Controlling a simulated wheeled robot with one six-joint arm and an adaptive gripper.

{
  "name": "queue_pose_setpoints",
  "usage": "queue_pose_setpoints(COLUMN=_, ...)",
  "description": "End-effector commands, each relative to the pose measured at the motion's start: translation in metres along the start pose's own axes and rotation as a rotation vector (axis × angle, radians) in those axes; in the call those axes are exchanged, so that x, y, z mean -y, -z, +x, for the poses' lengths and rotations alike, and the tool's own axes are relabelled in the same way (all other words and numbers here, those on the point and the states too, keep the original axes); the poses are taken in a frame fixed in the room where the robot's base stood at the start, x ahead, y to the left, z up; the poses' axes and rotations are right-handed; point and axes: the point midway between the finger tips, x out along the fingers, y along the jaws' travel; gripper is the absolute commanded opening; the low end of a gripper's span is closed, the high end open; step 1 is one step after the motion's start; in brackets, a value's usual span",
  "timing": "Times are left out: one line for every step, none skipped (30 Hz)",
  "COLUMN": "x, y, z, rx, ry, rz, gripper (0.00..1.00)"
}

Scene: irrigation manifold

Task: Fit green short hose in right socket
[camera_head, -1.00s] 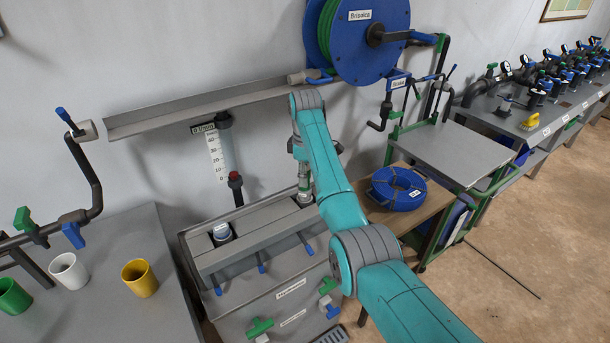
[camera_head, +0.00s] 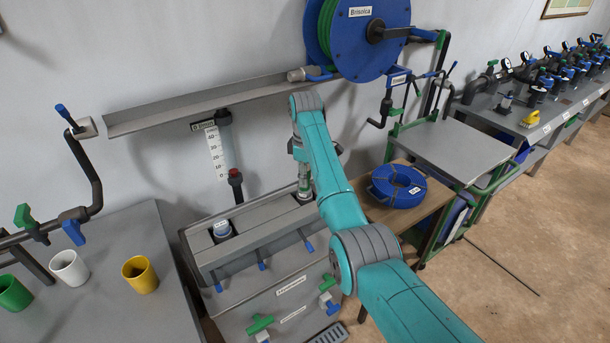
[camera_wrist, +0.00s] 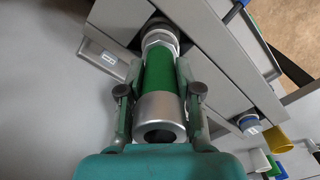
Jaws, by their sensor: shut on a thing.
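The green short hose (camera_wrist: 158,70) is upright between the fingers of my gripper (camera_wrist: 160,92), with a silver collar (camera_wrist: 160,108) at its near end. Its far end has a pale metal fitting (camera_wrist: 160,40) that meets the dark round right socket (camera_wrist: 160,24) in the grey manifold trough (camera_wrist: 222,50). I cannot tell how deep it sits. In the head view my gripper (camera_head: 303,180) stands over the right end of the trough (camera_head: 250,238), and my arm partly hides it.
Small blue levers (camera_head: 262,265) line the trough's front. A dark pipe with a red top (camera_head: 236,180) and a scaled tube (camera_head: 226,145) stand behind it. A blue hose coil (camera_head: 398,186) lies on the wooden table at right. Cups, including a yellow one (camera_head: 140,275), stand at left.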

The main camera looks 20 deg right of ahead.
Motion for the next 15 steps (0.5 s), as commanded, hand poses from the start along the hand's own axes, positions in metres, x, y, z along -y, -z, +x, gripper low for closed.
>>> queue_pose_setpoints(x=-0.0001, y=0.0, z=0.0005, rx=0.0, ry=0.0, rz=0.0, gripper=0.0)
queue_pose_setpoints(x=-0.0001, y=0.0, z=0.0009, rx=0.0, ry=0.0, rz=0.0, gripper=0.0)
queue_pose_setpoints(x=0.0, y=0.0, z=0.0014, rx=0.0, ry=0.0, rz=0.0, gripper=0.0)
queue_pose_setpoints(x=0.0, y=0.0, z=0.0018, rx=0.0, ry=0.0, rz=0.0, gripper=0.0)
queue_pose_setpoints(x=-0.0001, y=0.0, z=0.0019, rx=0.0, ry=0.0, rz=0.0, gripper=0.0)
queue_pose_setpoints(x=-0.0001, y=0.0, z=0.0018, rx=0.0, ry=0.0, rz=0.0, gripper=0.0)
queue_pose_setpoints(x=0.0, y=0.0, z=0.0019, rx=0.0, ry=0.0, rz=0.0, gripper=0.0)
queue_pose_setpoints(x=0.0, y=0.0, z=0.002, rx=0.0, ry=0.0, rz=0.0, gripper=0.0)
queue_pose_setpoints(x=0.0, y=0.0, z=0.0021, rx=0.0, ry=0.0, rz=0.0, gripper=0.0)
queue_pose_setpoints(x=0.0, y=0.0, z=0.0022, rx=0.0, ry=0.0, rz=0.0, gripper=0.0)
queue_pose_setpoints(x=0.0001, y=0.0, z=0.0023, rx=0.0, ry=0.0, rz=0.0, gripper=0.36)
queue_pose_setpoints(x=0.0001, y=0.0, z=0.0023, rx=0.0, ry=0.0, rz=0.0, gripper=0.46)
queue_pose_setpoints(x=0.0001, y=-0.0001, z=0.0023, rx=0.0, ry=0.0, rz=0.0, gripper=0.54)
queue_pose_setpoints(x=0.0001, y=-0.0001, z=0.0023, rx=0.0, ry=0.0, rz=0.0, gripper=0.61)
queue_pose_setpoints(x=0.0001, y=-0.0001, z=0.0022, rx=0.0, ry=0.0, rz=0.0, gripper=0.63)
